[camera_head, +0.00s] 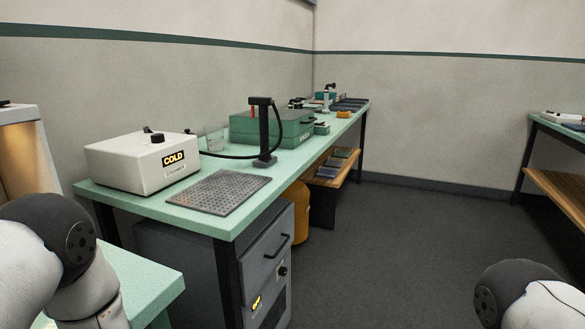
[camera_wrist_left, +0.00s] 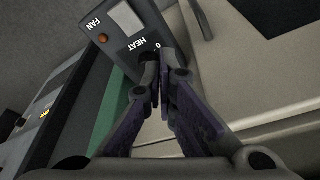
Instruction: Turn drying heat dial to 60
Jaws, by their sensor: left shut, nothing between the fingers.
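In the left wrist view a dark control panel (camera_wrist_left: 117,28) carries the words FAN and HEAT, a small 0, an orange-red button and a pale window. My left gripper (camera_wrist_left: 158,58) is shut with nothing between its fingers, its tips over the panel's lower edge just below the word HEAT. The heat dial is mostly or wholly hidden behind the fingertips, so its setting and any contact cannot be told. The head view does not show the panel face or either gripper; only parts of my arms show at its lower corners.
A pale cabinet (camera_head: 18,130) with a warm glow stands at the far left. The green bench (camera_head: 215,223) holds a white box marked COLD (camera_head: 140,165), a perforated plate (camera_head: 218,191) and a black post (camera_head: 263,130). Open floor (camera_head: 400,240) lies right of the bench.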

